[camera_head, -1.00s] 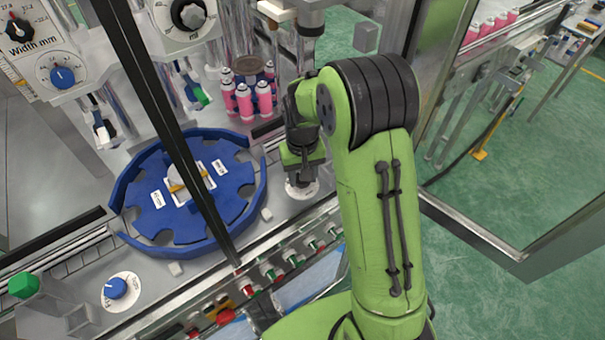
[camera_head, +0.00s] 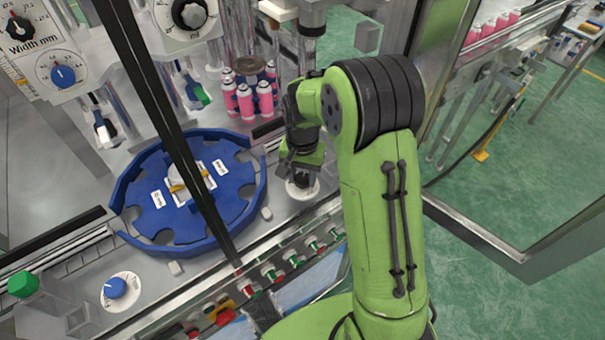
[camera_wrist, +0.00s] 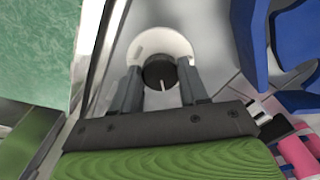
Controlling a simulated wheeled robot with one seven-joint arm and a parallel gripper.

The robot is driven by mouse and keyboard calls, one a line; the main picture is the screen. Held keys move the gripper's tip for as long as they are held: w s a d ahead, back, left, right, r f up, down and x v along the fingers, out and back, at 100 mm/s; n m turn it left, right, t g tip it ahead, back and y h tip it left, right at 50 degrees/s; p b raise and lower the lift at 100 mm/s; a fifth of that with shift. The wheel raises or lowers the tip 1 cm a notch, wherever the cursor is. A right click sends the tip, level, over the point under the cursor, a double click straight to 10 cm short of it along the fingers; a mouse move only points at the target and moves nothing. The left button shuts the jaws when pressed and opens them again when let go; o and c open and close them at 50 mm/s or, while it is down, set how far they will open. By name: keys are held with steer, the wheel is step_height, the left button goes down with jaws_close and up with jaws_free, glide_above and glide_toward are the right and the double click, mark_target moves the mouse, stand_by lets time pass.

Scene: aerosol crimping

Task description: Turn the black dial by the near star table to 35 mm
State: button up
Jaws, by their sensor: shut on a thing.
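The black dial (camera_wrist: 160,74) sits on a round white scale plate (camera_wrist: 184,44) in the wrist view. A pale pointer line shows on its face; the scale figures are too small to read. My gripper (camera_wrist: 160,80) has one finger on each side of the dial and is shut on it. In the head view my gripper (camera_head: 301,172) is over the white plate (camera_head: 303,190), with the dial partly hidden beneath it. The blue star table (camera_head: 160,205) lies to its left.
Several pink cans (camera_head: 246,97) stand behind my gripper. A dark frame post (camera_head: 170,130) crosses in front of the star table. A row of red and green buttons (camera_head: 290,262) lines the machine's front edge. A blue dial (camera_head: 116,288) sits at the lower left.

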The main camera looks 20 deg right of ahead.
mark_target(302, 179)
stand_by(0.3)
steer(key=o, duration=1.1)
steer(key=shift+c, duration=0.2)
step_height(302, 179, up, 16)
steer(key=p, duration=0.2)
steer(key=shift+f, duration=0.1)
